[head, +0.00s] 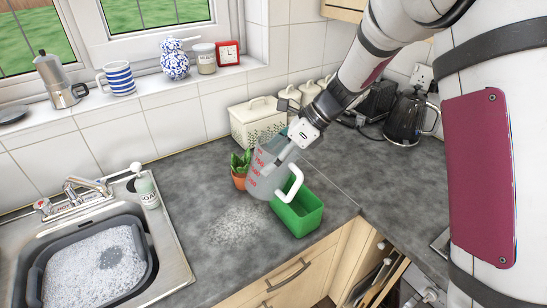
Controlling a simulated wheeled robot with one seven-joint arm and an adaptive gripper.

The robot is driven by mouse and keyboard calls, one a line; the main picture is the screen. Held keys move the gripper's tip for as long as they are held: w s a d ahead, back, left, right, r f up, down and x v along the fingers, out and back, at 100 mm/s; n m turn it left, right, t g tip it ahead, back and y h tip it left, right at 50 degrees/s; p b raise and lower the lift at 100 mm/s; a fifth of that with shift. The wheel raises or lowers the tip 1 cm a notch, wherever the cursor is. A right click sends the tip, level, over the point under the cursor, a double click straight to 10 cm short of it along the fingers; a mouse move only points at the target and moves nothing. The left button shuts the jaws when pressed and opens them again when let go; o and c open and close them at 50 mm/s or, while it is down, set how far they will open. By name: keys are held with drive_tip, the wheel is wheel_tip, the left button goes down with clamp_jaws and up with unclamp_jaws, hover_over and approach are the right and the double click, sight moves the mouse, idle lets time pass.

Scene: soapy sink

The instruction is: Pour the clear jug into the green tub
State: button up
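The clear jug (264,178), with red markings and a white handle, is at the middle of the head view. It looks raised and slightly tilted, and overlaps the left end of the green tub. My gripper (290,146) is at the jug's upper right side and appears shut on it; the fingertips are partly hidden. The green tub (306,222) stands on the grey worktop near its front edge, open side up. I see part of its inside, and the jug and handle cover its left end. I cannot make out a liquid level in the jug.
A potted plant (239,176) stands just behind the jug. A cream bin (257,122) is at the wall, and a black kettle (409,116) is at the right. A sink with a foamy grey basin (150,262) is at the left. White speckles (236,228) lie on the worktop.

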drive_tip(key=shift+w+y+b, duration=0.1)
drive_tip(key=shift+y+b, duration=0.35)
drive_tip(key=shift+y, duration=0.15)
drive_tip(key=shift+f+g+y+b, duration=0.2)
drive_tip(key=shift+g+y+b, duration=0.1)
drive_tip(key=shift+y+b, duration=0.15)
drive_tip(key=shift+f+y+b, duration=0.2)
drive_tip(key=shift+y+b, duration=0.4)
drive_tip(key=shift+y, duration=0.05)
drive_tip(key=shift+f+m+g+y+b, duration=0.15)
drive_tip(key=shift+m+g+y+b, duration=0.15)
drive_tip(key=shift+y+b, duration=0.3)
drive_tip(key=shift+d+f+g+y+b, duration=0.15)
drive_tip(key=shift+f+y+b, duration=0.35)
drive_tip(key=shift+y+b, duration=0.4)
drive_tip(key=shift+d+f+g+y+b, duration=0.15)
drive_tip(key=shift+f+y+b, duration=0.45)
drive_tip(key=shift+b, duration=0.5)
